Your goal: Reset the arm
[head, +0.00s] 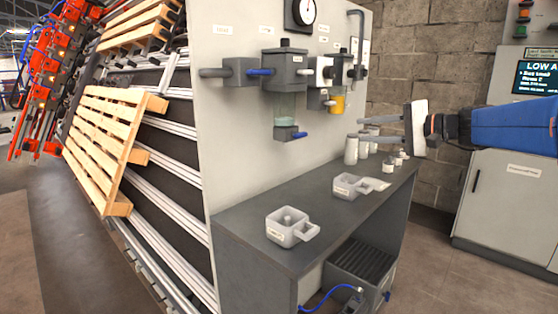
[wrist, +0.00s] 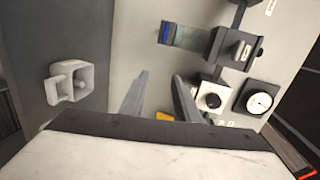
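My gripper (head: 363,129) is at the right of the head view, reaching left in front of the wall panel, above the far end of the grey bench (head: 330,208). Its two grey fingers are apart with nothing between them. The wrist view also shows my gripper (wrist: 155,86), its fingers spread in front of the pale panel (head: 238,145). My blue arm comes in from the right edge.
White bottles (head: 351,150) stand on the bench below my gripper. Two grey holders (head: 292,227) (head: 350,186) sit nearer. A filter unit (head: 285,75) and gauge (head: 301,12) hang on the panel. A wooden pallet (head: 105,140) leans on sloped rails at left.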

